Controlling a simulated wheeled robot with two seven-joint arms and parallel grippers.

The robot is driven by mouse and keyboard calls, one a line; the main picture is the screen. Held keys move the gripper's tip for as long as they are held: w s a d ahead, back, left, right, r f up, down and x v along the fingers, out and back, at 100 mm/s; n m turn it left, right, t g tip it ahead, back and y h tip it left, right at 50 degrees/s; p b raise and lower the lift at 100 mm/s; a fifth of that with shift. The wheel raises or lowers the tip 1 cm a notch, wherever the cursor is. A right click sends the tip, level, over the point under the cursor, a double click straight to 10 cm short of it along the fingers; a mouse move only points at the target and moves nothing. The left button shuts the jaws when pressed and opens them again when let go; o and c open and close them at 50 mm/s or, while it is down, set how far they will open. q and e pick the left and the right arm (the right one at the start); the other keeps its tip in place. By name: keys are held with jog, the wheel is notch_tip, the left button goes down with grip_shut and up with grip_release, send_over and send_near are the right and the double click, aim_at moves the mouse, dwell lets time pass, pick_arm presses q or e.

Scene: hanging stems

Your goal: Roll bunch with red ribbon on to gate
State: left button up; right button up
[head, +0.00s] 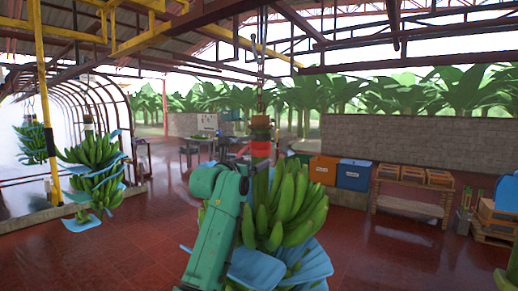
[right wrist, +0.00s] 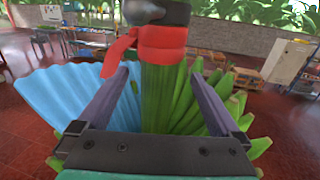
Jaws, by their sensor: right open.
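The bunch with the red ribbon (head: 261,148) hangs upright from a chain at the centre of the head view, with green bananas (head: 290,205) and blue sheets between its hands. My right arm stands in front of its left side and hides part of it. In the right wrist view, my right gripper (right wrist: 160,74) is open, its two fingers on either side of the green stem (right wrist: 162,100), just below the red ribbon (right wrist: 160,42). I cannot tell whether the fingers touch the stem. I cannot make out which part is the gate. My left gripper is out of view.
Other bunches (head: 92,165) hang at the left by a yellow post (head: 45,100) and a hooped tunnel (head: 100,100). Orange and blue bins (head: 354,174) and a crate table (head: 412,185) stand behind at the right. The red floor at the left is open.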

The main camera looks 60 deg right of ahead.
aim_at(257, 161)
jog(key=d, duration=0.2)
jog(key=w+d+p, duration=0.1)
jog(key=d, duration=0.2)
jog(key=d+p, duration=0.1)
jog(key=d, duration=0.1)
jog(key=shift+w+d+f, duration=0.2)
jog(key=shift+d+f, duration=0.05)
jog(key=shift+f, duration=0.15)
jog(key=shift+s+a+r, duration=0.1)
jog(key=shift+a+r, duration=0.1)
jog(key=shift+a, duration=0.25)
jog(key=shift+c, duration=0.6)
jog(key=shift+d+f, duration=0.1)
jog(key=shift+d, duration=0.05)
grip_shut()
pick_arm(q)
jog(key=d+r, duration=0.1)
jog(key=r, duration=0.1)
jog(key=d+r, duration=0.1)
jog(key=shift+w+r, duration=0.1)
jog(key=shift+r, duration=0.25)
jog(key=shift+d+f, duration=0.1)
